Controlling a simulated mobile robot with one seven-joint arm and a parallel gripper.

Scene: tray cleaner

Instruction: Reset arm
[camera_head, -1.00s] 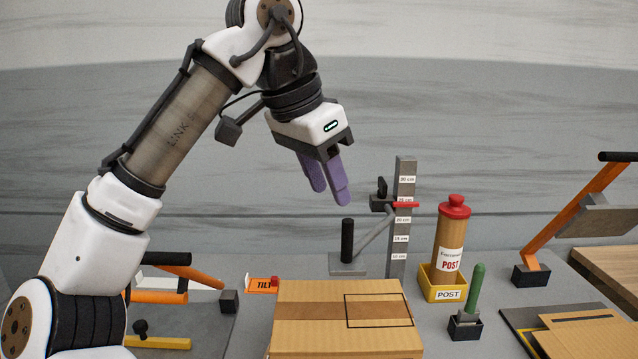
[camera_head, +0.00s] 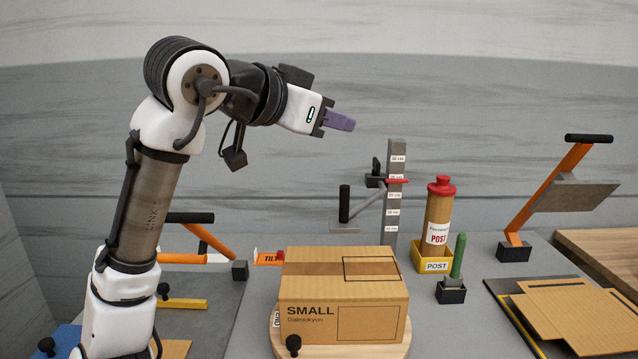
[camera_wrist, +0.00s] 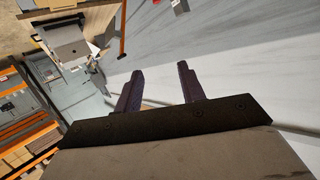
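My gripper (camera_head: 340,121) has purple fingers and is held up in the air, above and behind the cardboard box, pointing right and slightly down in the head view. It touches nothing. In the wrist view its two fingers (camera_wrist: 158,88) stand apart with nothing between them, so it is open and empty. My arm rises from the lower left of the head view and bends over at the top.
A cardboard box (camera_head: 355,290) marked SMALL sits on a round wooden board (camera_head: 392,350). Behind it stand a height gauge (camera_head: 394,222), a red-capped post tube (camera_head: 438,215) in a yellow holder (camera_head: 433,265), and a green-handled tool (camera_head: 458,256). An orange lever (camera_head: 540,205) and flat cardboard (camera_head: 575,318) are at right.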

